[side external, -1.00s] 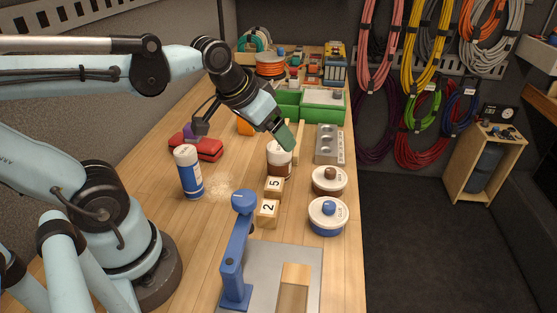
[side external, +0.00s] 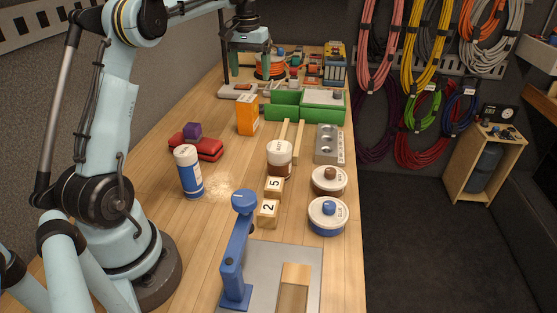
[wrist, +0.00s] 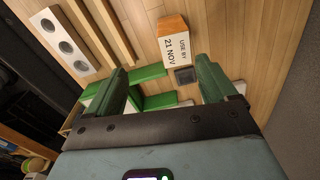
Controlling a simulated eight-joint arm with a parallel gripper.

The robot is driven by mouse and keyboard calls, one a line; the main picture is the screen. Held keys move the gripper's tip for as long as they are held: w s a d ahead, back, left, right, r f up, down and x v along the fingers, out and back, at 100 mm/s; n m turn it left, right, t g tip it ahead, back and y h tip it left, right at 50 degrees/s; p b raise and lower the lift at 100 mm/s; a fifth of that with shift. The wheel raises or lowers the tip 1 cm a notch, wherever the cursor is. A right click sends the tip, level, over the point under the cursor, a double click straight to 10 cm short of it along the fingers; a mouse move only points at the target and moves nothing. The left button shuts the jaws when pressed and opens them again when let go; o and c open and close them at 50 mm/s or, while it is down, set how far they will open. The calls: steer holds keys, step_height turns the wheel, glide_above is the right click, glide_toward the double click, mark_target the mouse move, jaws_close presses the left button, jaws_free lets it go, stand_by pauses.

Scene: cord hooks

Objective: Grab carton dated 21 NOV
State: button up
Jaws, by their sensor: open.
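An orange and white carton (side external: 247,115) stands on the bench left of the green bins in the side external view.
A small dark square (wrist: 187,75) lies by the carton. Green bins (side external: 285,104) stand to its right.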

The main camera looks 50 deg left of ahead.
mark_target(246, 99)
steer(key=a, duration=0.1)
steer(key=a+f, duration=0.1)
steer(key=shift+s+a+f+n, duration=0.2)
steer(key=shift+a+f+n, duration=0.1)
steer(key=shift+a, duration=0.05)
step_height(246, 99, down, 7)
steer(key=shift+r, duration=0.2)
steer(key=shift+w+a+f, duration=0.1)
steer(key=shift+w+f, duration=0.05)
steer(key=shift+f, duration=1.15)
steer(key=shift+w+a+f, duration=0.1)
steer(key=shift+f, duration=1.2)
steer(key=c, duration=1.3)
